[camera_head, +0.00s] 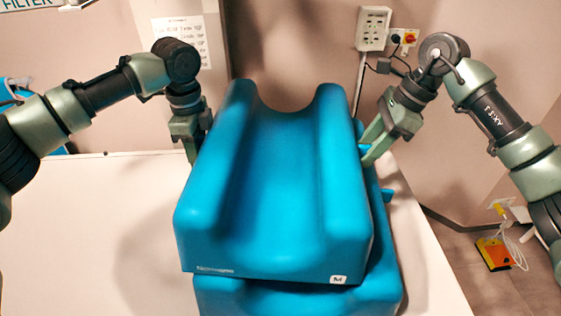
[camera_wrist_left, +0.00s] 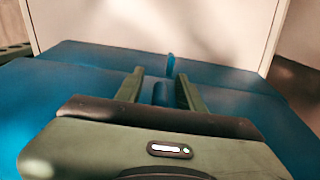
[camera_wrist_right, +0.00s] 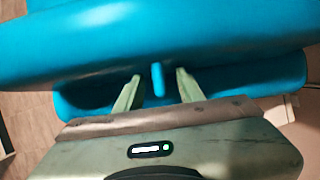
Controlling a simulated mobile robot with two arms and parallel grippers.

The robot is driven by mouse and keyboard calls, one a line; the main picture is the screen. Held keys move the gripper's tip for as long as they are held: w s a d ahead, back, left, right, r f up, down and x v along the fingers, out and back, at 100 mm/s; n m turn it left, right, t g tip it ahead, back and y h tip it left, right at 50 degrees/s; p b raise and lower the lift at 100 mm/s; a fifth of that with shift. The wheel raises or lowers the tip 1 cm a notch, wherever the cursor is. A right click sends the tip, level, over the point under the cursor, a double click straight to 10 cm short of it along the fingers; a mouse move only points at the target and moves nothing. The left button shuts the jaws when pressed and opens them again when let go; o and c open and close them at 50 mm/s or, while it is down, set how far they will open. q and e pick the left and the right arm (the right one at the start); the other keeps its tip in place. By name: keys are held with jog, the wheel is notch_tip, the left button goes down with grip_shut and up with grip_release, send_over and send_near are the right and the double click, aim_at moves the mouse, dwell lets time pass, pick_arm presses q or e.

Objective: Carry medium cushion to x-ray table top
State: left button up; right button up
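The medium cushion (camera_head: 275,190) is blue with a trough along its middle and a small "M" label at its front right. It lies on another blue cushion (camera_head: 385,270). My left gripper (camera_head: 192,155) is at its left side, partly hidden behind it. In the left wrist view, the open fingers (camera_wrist_left: 157,88) stand either side of a small blue tab (camera_wrist_left: 159,94), with gaps visible. My right gripper (camera_head: 368,152) is at the right side. In the right wrist view, its open fingers (camera_wrist_right: 156,88) also straddle a blue tab (camera_wrist_right: 157,78), with gaps visible.
The cushions stand on a white table top (camera_head: 80,230), clear on the left. The lower cushion has a side tab (camera_head: 388,195) at the right. A wall socket box (camera_head: 373,28) is behind, and an orange-yellow box (camera_head: 495,253) with cables is at the right.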

pick_arm(q)
grip_shut()
pick_arm(e)
grip_shut()
pick_arm(q)
jog(key=shift+r, duration=0.15)
pick_arm(e)
jog(key=shift+r, duration=0.1)
dwell(0.9)
